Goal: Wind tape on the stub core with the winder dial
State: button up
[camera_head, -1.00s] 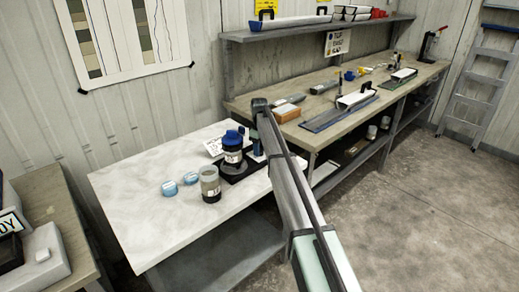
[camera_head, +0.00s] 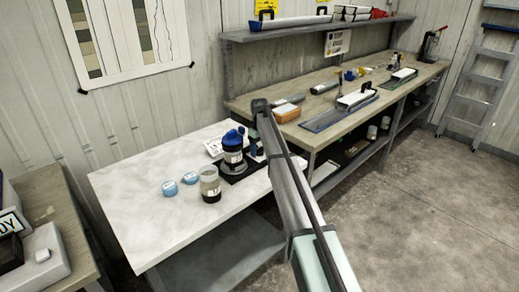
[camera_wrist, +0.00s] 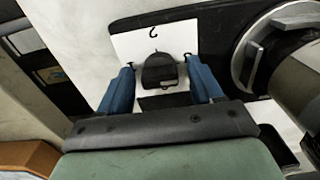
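My gripper (camera_wrist: 160,68) shows in the wrist view with its two blue fingers apart. A small black upright piece (camera_wrist: 159,72), possibly the winder dial's knob, stands between them with a gap on each side. It sits by a white card (camera_wrist: 130,45) with a curved arrow or digit. To its right are a grey ringed disc (camera_wrist: 268,42) on a black base and a cylinder partly out of frame. I cannot identify the stub core or tape.
A clear jar with dark contents (camera_head: 209,185) and two light-blue round pieces (camera_head: 170,188) (camera_head: 191,178) stand left on the white table (camera_head: 135,200). A long bench (camera_head: 330,105) with trays and an orange-brown box (camera_head: 287,113) runs behind. The table's left part is clear.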

aim_at(260, 148)
notch_tip(260, 148, up, 14)
dwell(0.8)
jog(key=shift+f, duration=0.1)
